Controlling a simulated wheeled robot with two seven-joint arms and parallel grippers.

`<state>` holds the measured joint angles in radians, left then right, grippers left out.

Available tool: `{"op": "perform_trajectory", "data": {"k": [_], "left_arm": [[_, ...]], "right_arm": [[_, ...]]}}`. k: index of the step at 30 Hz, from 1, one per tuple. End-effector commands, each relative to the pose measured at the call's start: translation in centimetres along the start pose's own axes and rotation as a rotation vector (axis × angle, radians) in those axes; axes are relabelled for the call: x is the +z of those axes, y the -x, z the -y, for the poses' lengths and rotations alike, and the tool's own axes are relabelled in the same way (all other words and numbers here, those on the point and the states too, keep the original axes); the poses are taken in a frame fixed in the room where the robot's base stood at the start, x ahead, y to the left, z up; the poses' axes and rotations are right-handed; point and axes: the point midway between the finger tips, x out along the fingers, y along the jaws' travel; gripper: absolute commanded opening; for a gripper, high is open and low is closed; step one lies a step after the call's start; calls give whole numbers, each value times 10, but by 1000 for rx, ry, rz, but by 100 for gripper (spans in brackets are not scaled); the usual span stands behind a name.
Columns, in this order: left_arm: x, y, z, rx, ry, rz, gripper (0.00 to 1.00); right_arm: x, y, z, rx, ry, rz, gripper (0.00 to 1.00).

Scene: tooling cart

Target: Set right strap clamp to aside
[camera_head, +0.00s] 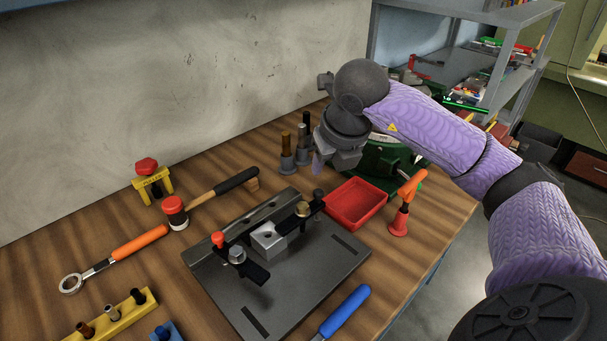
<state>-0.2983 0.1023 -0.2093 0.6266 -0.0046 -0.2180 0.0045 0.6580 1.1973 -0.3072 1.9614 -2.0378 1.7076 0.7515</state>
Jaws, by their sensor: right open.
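The right strap clamp (290,224) is a black strap with a brass-coloured nut, on the dark fixture plate (330,262). Its inner end reaches the light metal block (268,241). The left strap clamp (252,267), with a red knob and a silver nut, is on the block's other side. My right gripper (325,163) is open, above and behind the right strap clamp and clear of it. Its fingers are small and partly hidden in this view. My left gripper is not in view.
A red tray (356,204) and an orange-handled tool (406,201) stand right of the plate. Tool holders (303,145) and a green machine (388,161) are behind. A mallet (215,197), wrench (118,255) and blue-handled tool (345,311) lie around the plate.

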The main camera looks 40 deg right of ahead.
Motion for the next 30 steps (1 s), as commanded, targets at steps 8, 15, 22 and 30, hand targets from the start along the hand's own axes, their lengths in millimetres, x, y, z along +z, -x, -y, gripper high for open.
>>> {"op": "perform_trajectory", "data": {"k": [8, 15, 22, 30], "left_arm": [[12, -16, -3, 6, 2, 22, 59], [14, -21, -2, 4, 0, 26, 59], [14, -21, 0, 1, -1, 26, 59], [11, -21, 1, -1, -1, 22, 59]], "right_arm": [[-2, -65, -1, 4, 0, -6, 46], [-2, -95, -1, 4, 1, -3, 46], [-1, -96, -1, 3, 3, -1, 46], [-1, -96, -1, 3, 2, -2, 0]]}}
